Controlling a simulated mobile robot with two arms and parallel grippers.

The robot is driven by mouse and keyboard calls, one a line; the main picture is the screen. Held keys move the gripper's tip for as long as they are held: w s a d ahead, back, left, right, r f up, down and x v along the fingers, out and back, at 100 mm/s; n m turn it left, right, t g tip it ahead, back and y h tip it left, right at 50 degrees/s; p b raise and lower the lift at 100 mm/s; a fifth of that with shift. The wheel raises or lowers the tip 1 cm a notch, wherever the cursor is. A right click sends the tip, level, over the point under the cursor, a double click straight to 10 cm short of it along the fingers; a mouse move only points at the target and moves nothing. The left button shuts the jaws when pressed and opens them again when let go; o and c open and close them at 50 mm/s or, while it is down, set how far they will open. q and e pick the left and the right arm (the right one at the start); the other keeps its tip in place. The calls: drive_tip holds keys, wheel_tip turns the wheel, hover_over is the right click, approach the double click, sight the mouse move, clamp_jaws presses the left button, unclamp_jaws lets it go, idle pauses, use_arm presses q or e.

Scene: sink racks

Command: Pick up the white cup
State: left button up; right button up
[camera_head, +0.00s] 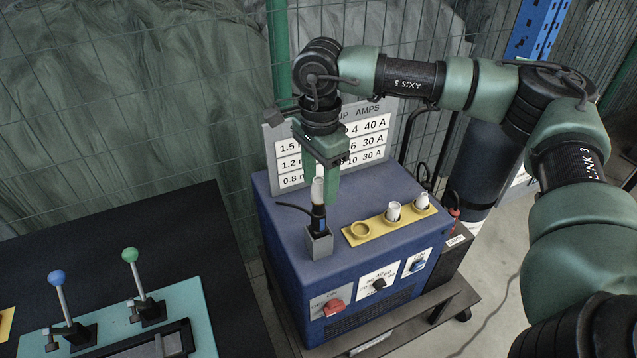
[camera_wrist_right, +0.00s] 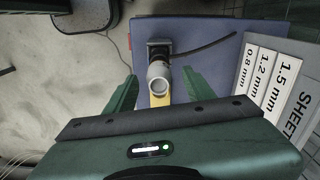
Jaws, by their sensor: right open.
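A white cup (camera_head: 318,189) sits upright on top of a dark torch (camera_head: 318,217) held in a grey block on the blue machine. In the right wrist view the cup (camera_wrist_right: 158,86) shows its round open end. My right gripper (camera_head: 320,172) is above the machine, pointing down, with its fingers apart on either side of the cup. In the right wrist view the cup lies between the two green fingers (camera_wrist_right: 158,92), with a gap on both sides. Another white cup (camera_head: 393,212) and a white cone-shaped piece (camera_head: 422,201) stand in the yellow rack. My left gripper is not in view.
The yellow rack (camera_head: 374,230) has an empty ring at its left end. A sign board (camera_head: 377,140) stands behind the machine (camera_head: 285,235). A black cable (camera_head: 292,207) leaves the torch. A black table (camera_head: 205,240) with levers is at left, and a wire fence is behind.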

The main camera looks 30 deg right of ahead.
drive_tip(key=shift+s, duration=0.1)
drive_tip(key=c, duration=1)
clamp_jaws()
wheel_tip(320, 180, up, 15)
drive_tip(key=b, duration=0.4)
wheel_tip(320, 180, up, 6)
drive_tip(key=p, duration=0.2)
hover_over(319, 180)
use_arm(q)
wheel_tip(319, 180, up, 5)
drive_tip(key=p, duration=0.7)
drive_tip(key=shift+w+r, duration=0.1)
use_arm(e)
wheel_tip(319, 180, up, 6)
drive_tip(key=shift+d+f, duration=0.1)
drive_tip(key=shift+f, duration=0.15)
